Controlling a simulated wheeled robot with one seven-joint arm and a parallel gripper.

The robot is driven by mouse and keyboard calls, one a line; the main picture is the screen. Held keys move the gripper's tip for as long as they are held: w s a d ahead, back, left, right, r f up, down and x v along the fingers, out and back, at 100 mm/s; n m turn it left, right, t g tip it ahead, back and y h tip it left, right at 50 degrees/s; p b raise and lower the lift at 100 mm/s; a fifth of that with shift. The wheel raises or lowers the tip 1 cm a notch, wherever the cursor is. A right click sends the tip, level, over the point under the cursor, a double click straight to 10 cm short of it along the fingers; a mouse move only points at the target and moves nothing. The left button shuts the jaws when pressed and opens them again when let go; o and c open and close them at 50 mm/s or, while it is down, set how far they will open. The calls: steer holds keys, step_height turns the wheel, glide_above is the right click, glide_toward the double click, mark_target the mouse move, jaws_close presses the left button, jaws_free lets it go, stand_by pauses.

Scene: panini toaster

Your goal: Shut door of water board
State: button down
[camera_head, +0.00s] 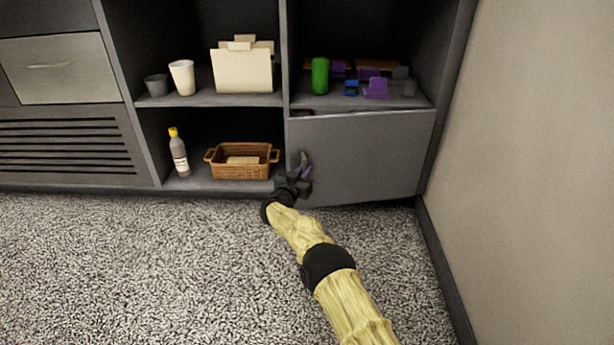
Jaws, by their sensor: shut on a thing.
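The grey door (362,158) covers the lower right compartment of the cabinet. It looks slightly ajar, with its top edge standing a little out from the shelf above and its lower left corner forward. My gripper (300,170) is at the door's left edge, low down, and is shut on that edge. My arm comes up from the bottom right of the view. What is behind the door is hidden.
A wicker basket (241,161) and a yellow-capped bottle (179,156) stand in the open lower left compartment. Above are cups (182,78), a cream box (243,70), a green cylinder (320,76) and small purple and blue items (376,88). A wall (545,150) is close on the right. The carpet (140,270) is clear.

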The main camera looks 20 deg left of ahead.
steer(key=shift+w+d+f+h, duration=0.1)
steer(key=shift+w+d+h, duration=0.2)
steer(key=shift+w, duration=0.1)
steer(key=c, duration=1.8)
jaws_free()
steer(key=shift+w, duration=0.1)
steer(key=shift+a, duration=0.2)
